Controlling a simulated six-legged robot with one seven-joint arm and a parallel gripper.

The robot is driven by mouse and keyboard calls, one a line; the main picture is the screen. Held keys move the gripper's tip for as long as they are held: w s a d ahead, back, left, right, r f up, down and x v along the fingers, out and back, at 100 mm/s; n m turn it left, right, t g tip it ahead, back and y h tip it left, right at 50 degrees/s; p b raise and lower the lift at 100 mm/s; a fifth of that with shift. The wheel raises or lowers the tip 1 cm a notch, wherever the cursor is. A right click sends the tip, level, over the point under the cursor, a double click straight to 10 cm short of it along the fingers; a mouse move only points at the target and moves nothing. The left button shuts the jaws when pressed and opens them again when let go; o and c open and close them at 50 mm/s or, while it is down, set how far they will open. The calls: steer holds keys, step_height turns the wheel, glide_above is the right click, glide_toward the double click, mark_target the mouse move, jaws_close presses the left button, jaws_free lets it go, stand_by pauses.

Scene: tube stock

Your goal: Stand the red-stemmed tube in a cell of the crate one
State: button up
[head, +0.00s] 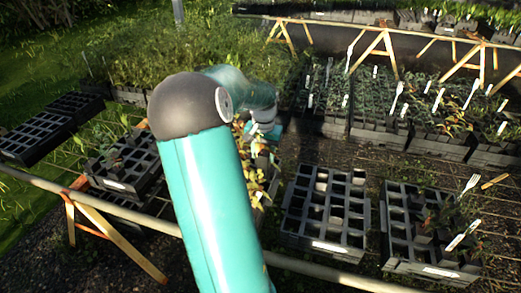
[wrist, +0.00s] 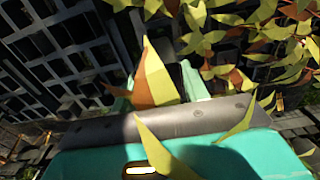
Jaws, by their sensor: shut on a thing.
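My gripper (wrist: 158,92) is shut at the lower middle of the wrist view. A leafy plant (wrist: 152,78) with yellow-green and orange leaves rises between its fingers. I take this to be the tube I hold, but its stem and most of its body are hidden, so I cannot confirm a red stem. In the head view my arm hides most of the gripper, and similar leaves (head: 256,178) show just below it. A black crate (head: 327,245) with many open cells stands right of my arm. Its white label is too small to read, so I cannot tell which crate is one.
Another black crate (head: 433,270) at the right holds some plants and tools. A crate (head: 118,186) stands left of my arm, behind a pale rail (head: 330,276). Planted crates (head: 440,147) fill the back right. In the wrist view, crate cells (wrist: 60,55) lie left of my gripper.

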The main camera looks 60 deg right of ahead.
mark_target(261, 160)
steer(key=shift+w+f, duration=0.15)
steer(key=shift+w, duration=0.2)
steer(key=shift+s+a, duration=0.1)
steer(key=shift+a, duration=0.1)
steer(key=shift+s+f, duration=0.2)
steer(key=shift+s, duration=0.05)
steer(key=shift+w+f, duration=0.2)
steer(key=shift+f, duration=0.3)
steer(key=shift+s+f, duration=0.15)
steer(key=shift+f, duration=0.25)
steer(key=shift+w+f, duration=0.25)
steer(key=shift+s, duration=0.15)
